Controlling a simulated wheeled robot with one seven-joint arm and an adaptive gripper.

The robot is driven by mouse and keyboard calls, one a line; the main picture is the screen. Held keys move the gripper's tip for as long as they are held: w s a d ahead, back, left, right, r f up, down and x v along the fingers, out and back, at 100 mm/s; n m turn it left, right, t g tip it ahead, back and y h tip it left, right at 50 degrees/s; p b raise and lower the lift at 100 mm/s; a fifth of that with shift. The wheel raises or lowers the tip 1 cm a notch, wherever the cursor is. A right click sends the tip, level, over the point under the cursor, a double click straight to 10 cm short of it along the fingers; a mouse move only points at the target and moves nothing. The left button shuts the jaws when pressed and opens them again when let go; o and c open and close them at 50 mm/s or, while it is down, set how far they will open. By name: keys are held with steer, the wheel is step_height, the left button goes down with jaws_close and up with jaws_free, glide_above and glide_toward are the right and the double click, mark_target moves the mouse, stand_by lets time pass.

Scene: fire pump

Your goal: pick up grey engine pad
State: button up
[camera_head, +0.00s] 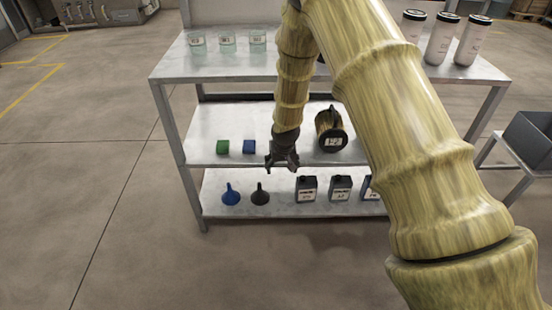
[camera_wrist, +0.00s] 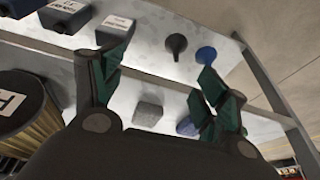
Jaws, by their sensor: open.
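The grey engine pad (camera_wrist: 147,114) shows in the wrist view as a small grey block on the middle shelf. It lies between my open fingers in that picture, apart from both. In the head view I cannot see the grey pad; my gripper (camera_head: 283,168) covers part of the shelf there. My gripper is open and empty, at the front of the middle shelf (camera_head: 204,131), between the blue block and the striped jug. In the wrist view my gripper (camera_wrist: 163,55) has one finger on each side.
A blue block (camera_head: 249,147) and a green block (camera_head: 223,147) sit left of my gripper; a striped jug (camera_head: 331,130) stands right. Below are a blue funnel (camera_head: 231,194), a black funnel (camera_head: 260,194) and several black bottles (camera_head: 306,189). The table top (camera_head: 180,64) overhangs.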

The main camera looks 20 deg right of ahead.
steer(key=w+r+b, duration=0.2)
steer(key=w+r, duration=0.6)
steer(key=w, duration=0.2)
steer(key=shift+m+t+h, duration=0.3)
steer(key=x, duration=0.3)
steer(key=b+x, duration=0.1)
steer(key=x, duration=0.6)
steer(key=shift+w+d+f+b, duration=0.15)
steer(key=shift+d+f+b, duration=0.2)
steer(key=shift+d, duration=0.1)
steer(key=shift+r, duration=0.1)
steer(key=shift+c, duration=0.2)
steer(key=c, duration=1.1)
steer(key=shift+o, duration=0.2)
